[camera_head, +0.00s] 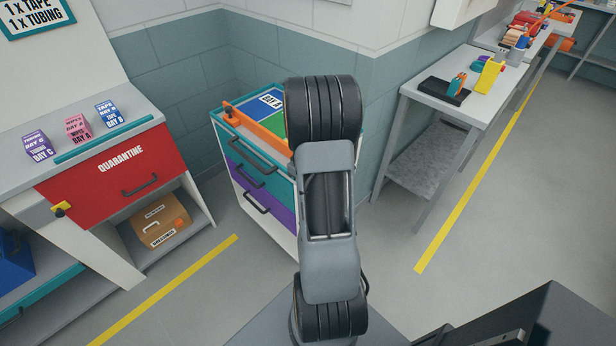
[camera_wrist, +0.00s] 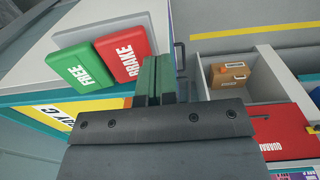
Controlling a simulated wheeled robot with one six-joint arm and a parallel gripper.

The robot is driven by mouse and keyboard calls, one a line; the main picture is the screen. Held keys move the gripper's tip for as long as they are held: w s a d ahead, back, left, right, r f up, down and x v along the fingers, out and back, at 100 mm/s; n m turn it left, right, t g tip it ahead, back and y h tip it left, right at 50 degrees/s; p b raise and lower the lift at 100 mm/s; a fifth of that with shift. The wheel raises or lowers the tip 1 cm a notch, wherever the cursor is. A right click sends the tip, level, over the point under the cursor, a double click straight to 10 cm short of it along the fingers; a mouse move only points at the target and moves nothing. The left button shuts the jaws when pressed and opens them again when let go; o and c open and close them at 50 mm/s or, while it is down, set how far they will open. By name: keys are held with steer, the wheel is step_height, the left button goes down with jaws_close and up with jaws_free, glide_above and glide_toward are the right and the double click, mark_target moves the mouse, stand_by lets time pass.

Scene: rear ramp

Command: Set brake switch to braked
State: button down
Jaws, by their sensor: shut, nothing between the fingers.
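The brake switch shows only in the wrist view, on a light surface at upper left. It has a green pad marked FREE (camera_wrist: 82,70) and a red pad marked BRAKE (camera_wrist: 124,52) side by side. I cannot tell which pad is pressed in. My gripper (camera_wrist: 155,80) has its green-tipped fingers together and empty, just right of the red pad's lower end in the picture. I cannot tell whether they touch it. In the head view my arm hides the gripper, and the switch does not show there.
A drawer cabinet (camera_head: 265,205) with an orange bar (camera_head: 255,127) stands beside my arm. The red quarantine drawer (camera_head: 115,172) is at left, above a cardboard box (camera_head: 160,222). A grey table (camera_head: 445,100) stands at right. The floor between is open.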

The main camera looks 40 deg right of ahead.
step_height(320, 180, up, 13)
steer(key=a, duration=0.2)
steer(key=shift+a+p, duration=0.15)
steer(key=shift+p, duration=0.2)
steer(key=shift+f, duration=0.1)
stand_by(0.4)
